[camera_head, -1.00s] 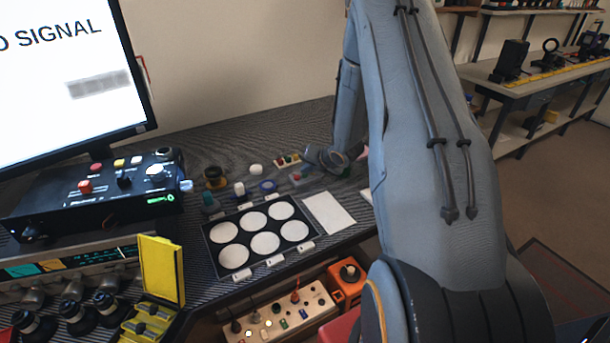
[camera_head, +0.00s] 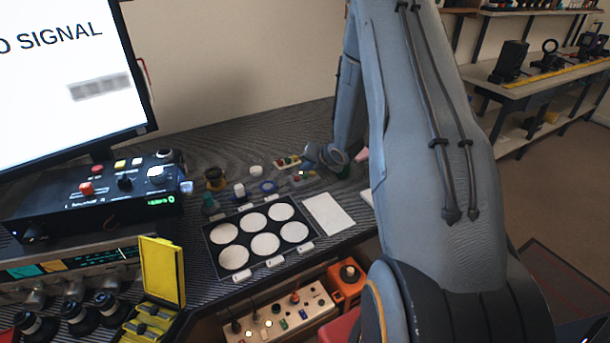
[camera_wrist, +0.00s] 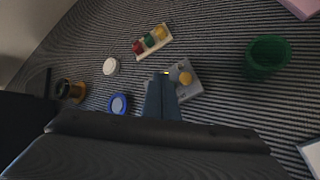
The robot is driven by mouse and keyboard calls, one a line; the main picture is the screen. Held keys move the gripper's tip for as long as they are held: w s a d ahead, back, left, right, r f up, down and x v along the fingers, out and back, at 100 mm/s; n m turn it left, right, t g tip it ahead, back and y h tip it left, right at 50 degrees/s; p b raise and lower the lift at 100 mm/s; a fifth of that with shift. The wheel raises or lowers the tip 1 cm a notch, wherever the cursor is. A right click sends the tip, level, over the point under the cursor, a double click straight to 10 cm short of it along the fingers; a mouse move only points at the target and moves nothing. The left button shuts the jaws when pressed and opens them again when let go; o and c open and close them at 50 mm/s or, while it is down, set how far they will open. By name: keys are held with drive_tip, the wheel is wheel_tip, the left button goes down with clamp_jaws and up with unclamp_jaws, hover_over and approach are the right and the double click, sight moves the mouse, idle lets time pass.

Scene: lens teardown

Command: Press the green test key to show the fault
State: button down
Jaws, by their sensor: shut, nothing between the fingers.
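A small grey box (camera_wrist: 188,66) with a round yellow button (camera_wrist: 185,78) lies on the striped bench top. My gripper (camera_wrist: 164,77) is shut and empty, its fingertips over or at the left part of this box; whether they touch it I cannot tell. The fingers hide part of the box. Beyond it a white strip (camera_wrist: 168,38) carries red, green (camera_wrist: 149,41) and yellow caps; the strip also shows in the head view (camera_head: 289,161). Which green piece is the test key I cannot tell. The monitor (camera_head: 60,75) reads "O SIGNAL", cut off at its left.
A green cup (camera_wrist: 267,56) stands right of the box. A blue ring (camera_wrist: 119,103), a white disc (camera_wrist: 111,66) and a brass-coloured part (camera_wrist: 70,90) lie left. The head view shows a tray of white circles (camera_head: 212,252) and a black control box (camera_head: 75,220).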

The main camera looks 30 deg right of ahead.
drive_tip(key=shift+r, duration=0.1)
wheel_tip(320, 180, up, 5)
drive_tip(key=p, duration=0.2)
drive_tip(key=shift+p, duration=0.4)
idle(0.7)
drive_tip(key=s+a+r+m+g+h+b, duration=0.1)
drive_tip(key=s+a+r+m+g, duration=0.1)
drive_tip(key=s+a+r+m, duration=0.5)
drive_tip(key=s+a+r+m+g+h, duration=0.1)
drive_tip(key=s+a+r+m+g, duration=0.15)
drive_tip(key=s+m, duration=0.5)
drive_tip(key=s+a+r+m+g, duration=0.1)
drive_tip(key=s+a+m, duration=0.4)
drive_tip(key=s+m, duration=0.2)
drive_tip(key=s+a+r+m+g+b, duration=0.1)
drive_tip(key=s+a+m, duration=0.4)
drive_tip(key=s, duration=0.5)
drive_tip(key=shift+a+r+m+g+y, duration=0.4)
drive_tip(key=shift+m+g, duration=0.25)
drive_tip(key=shift+m, duration=0.4)
